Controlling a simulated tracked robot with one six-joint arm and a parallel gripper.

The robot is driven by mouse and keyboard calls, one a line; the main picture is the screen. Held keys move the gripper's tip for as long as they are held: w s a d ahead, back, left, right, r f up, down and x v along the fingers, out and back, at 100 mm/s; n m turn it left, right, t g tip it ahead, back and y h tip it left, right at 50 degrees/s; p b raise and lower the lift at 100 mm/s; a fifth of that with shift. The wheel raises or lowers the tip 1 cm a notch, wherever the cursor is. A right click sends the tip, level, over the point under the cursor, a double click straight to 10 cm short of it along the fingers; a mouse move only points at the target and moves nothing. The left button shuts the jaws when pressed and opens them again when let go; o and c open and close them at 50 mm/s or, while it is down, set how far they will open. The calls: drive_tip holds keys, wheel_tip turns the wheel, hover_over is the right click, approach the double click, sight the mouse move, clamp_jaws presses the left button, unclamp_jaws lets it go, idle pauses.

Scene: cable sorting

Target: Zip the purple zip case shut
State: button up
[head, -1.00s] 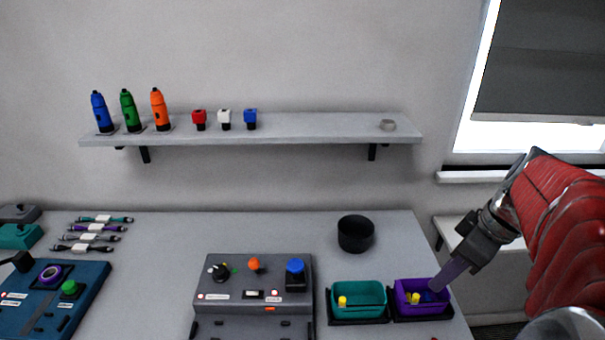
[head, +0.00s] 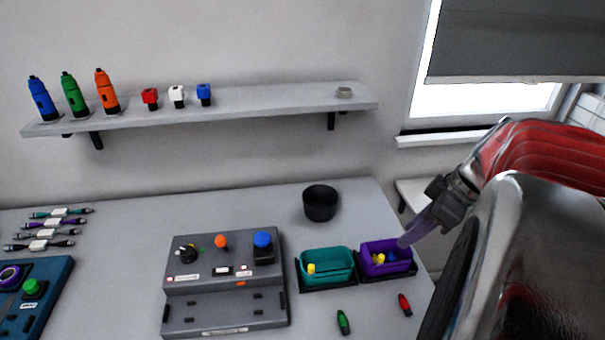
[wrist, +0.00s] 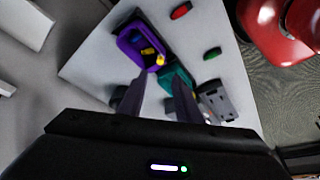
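The purple zip case (head: 388,270) stands at the right end of the table in the head view, right of a teal case (head: 328,279). It is open at the top, with yellow and blue pieces inside. My gripper (head: 404,242) reaches down from the right, its fingertips overlapping the case's back right rim in the picture; I cannot tell whether they touch it. In the wrist view, my gripper's (wrist: 157,88) two fingers are apart with nothing between them. The purple case (wrist: 127,52) shows beyond them, up and left. I cannot make out a zip slider.
A green item (head: 343,322) and a red item (head: 405,305) lie in front of the cases. A black bowl (head: 320,204) stands behind them. A grey console (head: 225,290) stands to the left. A shelf (head: 270,102) hangs on the wall above.

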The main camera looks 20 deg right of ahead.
sight(381, 256)
drive_tip(key=x, duration=1.1)
drive_tip(key=shift+f, duration=0.25)
drive_tip(key=shift+c, duration=0.3)
clamp_jaws()
